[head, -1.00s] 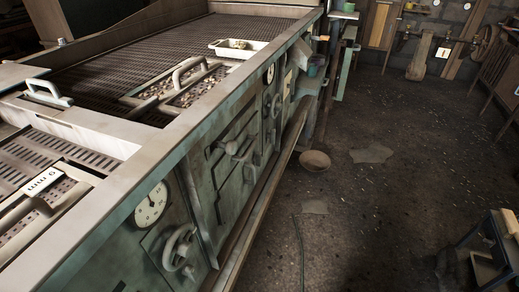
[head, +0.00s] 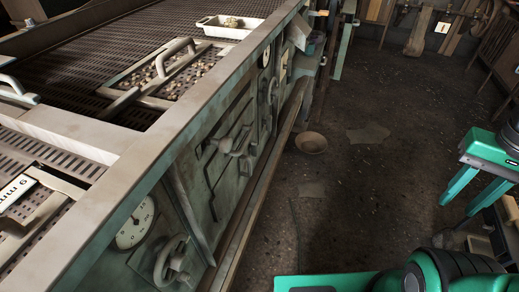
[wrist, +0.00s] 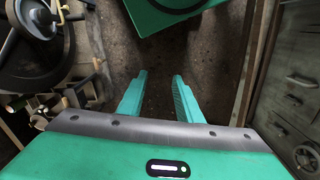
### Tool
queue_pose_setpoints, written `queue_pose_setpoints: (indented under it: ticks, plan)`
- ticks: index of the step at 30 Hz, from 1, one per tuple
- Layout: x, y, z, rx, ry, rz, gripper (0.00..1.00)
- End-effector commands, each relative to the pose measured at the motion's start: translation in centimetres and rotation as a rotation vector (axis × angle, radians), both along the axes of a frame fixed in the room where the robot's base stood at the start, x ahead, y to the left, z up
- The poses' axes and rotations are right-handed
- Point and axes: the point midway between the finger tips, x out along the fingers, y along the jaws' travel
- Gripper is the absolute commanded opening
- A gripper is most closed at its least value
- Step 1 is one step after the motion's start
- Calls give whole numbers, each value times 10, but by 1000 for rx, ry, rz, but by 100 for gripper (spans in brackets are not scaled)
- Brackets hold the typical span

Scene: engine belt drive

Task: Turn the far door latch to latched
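The grey-green machine's side panel carries a door with a pale lever-like latch (head: 230,146) in the middle of the head view. Farther along the panel is another pale handle (head: 272,98), small and partly in shadow. I cannot tell for certain which is the far door latch, or how either is set. My gripper (head: 458,208) is at the right of the head view, well away from the panel, over the floor. In the wrist view, its two green fingers (wrist: 160,75) are apart with nothing between them.
A round gauge (head: 136,222) and a handwheel (head: 172,262) are on the near panel. A rail (head: 262,180) runs along the machine's front. A bowl (head: 311,143) lies on the floor beside it. The dark floor between machine and gripper is mostly clear.

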Motion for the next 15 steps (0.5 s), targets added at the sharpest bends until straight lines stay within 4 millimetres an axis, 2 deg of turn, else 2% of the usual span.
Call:
queue_pose_setpoints:
  ticks: [2,8,15]
  plan:
    - [4,0,-1,-2,-1,-6,32]
    - [43,12,-22,11,33,-16,32]
    - [101,33,-71,87,74,-44,32]
